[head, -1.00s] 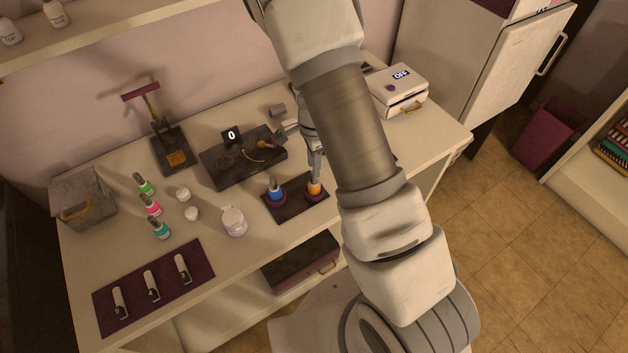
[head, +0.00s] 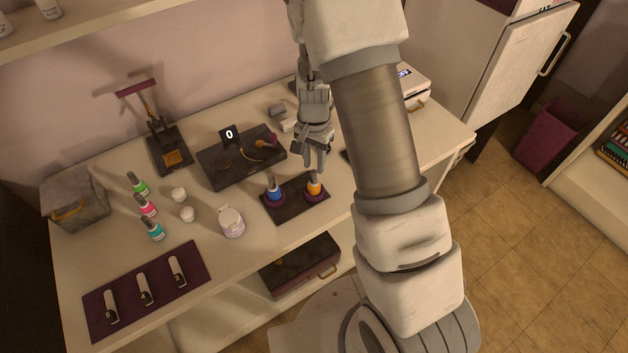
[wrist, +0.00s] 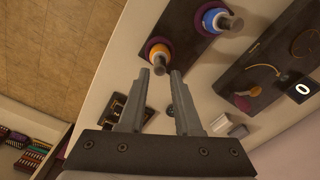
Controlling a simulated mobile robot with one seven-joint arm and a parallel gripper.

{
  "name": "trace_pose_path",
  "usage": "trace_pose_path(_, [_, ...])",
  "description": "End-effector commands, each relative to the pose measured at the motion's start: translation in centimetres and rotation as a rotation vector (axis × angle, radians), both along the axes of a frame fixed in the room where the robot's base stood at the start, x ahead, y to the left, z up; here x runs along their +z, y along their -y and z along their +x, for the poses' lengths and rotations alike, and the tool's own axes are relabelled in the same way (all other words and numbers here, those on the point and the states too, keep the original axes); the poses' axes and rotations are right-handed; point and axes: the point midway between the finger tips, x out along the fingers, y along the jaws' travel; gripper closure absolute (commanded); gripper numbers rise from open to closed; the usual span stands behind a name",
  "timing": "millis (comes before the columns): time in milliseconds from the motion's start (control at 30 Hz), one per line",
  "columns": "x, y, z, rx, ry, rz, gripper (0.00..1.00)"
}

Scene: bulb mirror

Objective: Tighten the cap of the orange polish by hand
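The orange polish (head: 314,189) stands upright in a purple ring holder at the right end of a dark mat (head: 295,207). Its dark grey cap (head: 314,176) is on top. In the wrist view the orange polish (wrist: 155,50) and its cap (wrist: 160,68) lie just beyond my fingertips. My gripper (head: 314,168) is open, with its fingers apart just above and behind the cap. In the wrist view my gripper (wrist: 160,75) has nothing between its fingers. Whether a fingertip touches the cap I cannot tell.
The blue polish (head: 274,193) stands in a similar holder to the left. A black board (head: 225,172) with a "0" display is behind it. A lidded jar (head: 231,221) stands at the left. Counter in front of the mat is clear.

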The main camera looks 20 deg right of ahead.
Motion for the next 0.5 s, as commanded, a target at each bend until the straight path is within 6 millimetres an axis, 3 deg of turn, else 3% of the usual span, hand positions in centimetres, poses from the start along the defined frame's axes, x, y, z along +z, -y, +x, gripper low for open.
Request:
trace_pose_path(267, [-0.11,0.00,0.01,0.122,0.001,0.001,0.68])
trace_pose_path(500, [-0.20,0.06,0.02,0.371,0.001,0.001,0.68])
